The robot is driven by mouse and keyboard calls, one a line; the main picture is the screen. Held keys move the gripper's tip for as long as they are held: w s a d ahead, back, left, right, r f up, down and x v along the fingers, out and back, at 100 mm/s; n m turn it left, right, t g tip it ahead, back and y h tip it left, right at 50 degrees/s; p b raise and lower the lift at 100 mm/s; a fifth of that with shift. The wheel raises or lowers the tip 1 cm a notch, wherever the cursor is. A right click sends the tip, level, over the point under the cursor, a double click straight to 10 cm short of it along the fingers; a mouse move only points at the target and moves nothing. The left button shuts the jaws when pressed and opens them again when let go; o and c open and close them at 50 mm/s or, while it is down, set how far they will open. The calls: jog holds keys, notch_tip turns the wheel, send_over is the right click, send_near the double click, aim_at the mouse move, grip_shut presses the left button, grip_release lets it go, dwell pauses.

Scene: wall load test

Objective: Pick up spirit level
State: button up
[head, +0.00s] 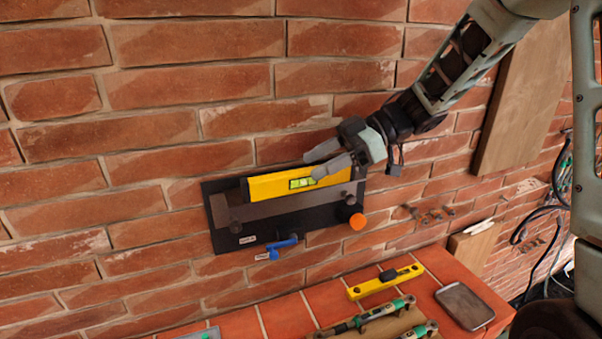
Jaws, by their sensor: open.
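The spirit level (270,187) is a yellow bar with a green vial. It lies lengthwise along a black and grey plate (225,240) on the brick wall. My gripper (313,165) is open at the right part of the spirit level, reaching in from the right. One finger overlaps the level's right end in this view, and the other shows just above its top edge. I cannot tell whether either finger touches it. The right end of the level is partly hidden by the finger.
The plate carries an orange knob (357,221) and a blue lever (284,245). On the tiled ledge (281,314) below lie another yellow bar with a black part (386,282), green-handled tools (385,311) and a grey tray (465,305). A wooden board (520,100) stands at right.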

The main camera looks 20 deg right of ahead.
aim_at(301, 180)
jog(key=shift+x, duration=1.4)
grip_shut()
jog(key=shift+r+p, duration=0.15)
jog(key=shift+p, duration=0.3)
